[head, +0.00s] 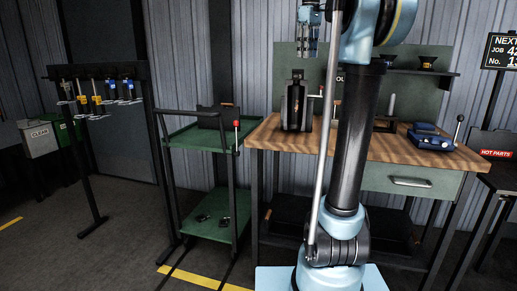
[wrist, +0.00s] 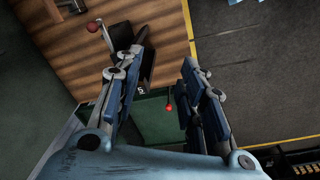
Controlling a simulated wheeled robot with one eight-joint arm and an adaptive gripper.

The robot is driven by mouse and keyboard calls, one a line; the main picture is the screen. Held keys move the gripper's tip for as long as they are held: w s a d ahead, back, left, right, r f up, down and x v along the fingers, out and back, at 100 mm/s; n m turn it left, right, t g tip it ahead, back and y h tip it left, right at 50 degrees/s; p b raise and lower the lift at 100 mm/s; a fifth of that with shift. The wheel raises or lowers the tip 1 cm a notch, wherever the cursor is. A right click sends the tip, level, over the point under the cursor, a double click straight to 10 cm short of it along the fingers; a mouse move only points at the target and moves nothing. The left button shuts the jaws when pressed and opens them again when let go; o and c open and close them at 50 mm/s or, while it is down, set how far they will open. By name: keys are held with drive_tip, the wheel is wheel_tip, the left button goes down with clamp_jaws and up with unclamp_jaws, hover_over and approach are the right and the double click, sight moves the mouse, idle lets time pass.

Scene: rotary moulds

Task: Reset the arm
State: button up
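My gripper (head: 308,35) hangs at the top of the head view, in front of the back wall panel and above the bench, partly cut off by the frame edge and my arm. In the wrist view my gripper (wrist: 163,62) has its two dark-blue fingers well apart, with nothing between the tips. My arm stands upright in the middle of the head view. The green cart (wrist: 157,122) shows beyond and between the fingers, with its red-knobbed lever (wrist: 169,107) near the right finger in the picture.
The wooden workbench (head: 275,136) carries a black mould unit (head: 296,105) and a blue device (head: 430,138). The green cart (head: 190,136) stands left of it. A tool rack (head: 97,72) stands farther left; a hot-parts bin (head: 495,145) is at right. The floor at front left is clear.

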drive_tip(key=s+f+m, duration=0.3)
drive_tip(key=s+f, duration=0.7)
drive_tip(key=f, duration=0.6)
drive_tip(key=s+f+m+t, duration=0.1)
drive_tip(key=s+f+m, duration=0.1)
drive_tip(key=s+f, duration=0.9)
drive_tip(key=s+f+m, duration=0.3)
drive_tip(key=s+f, duration=0.7)
drive_tip(key=f, duration=1.3)
drive_tip(key=shift+s+d+m, duration=0.2)
drive_tip(key=shift+m, duration=0.1)
drive_tip(key=shift+w+f, duration=0.2)
drive_tip(key=shift+w, duration=0.25)
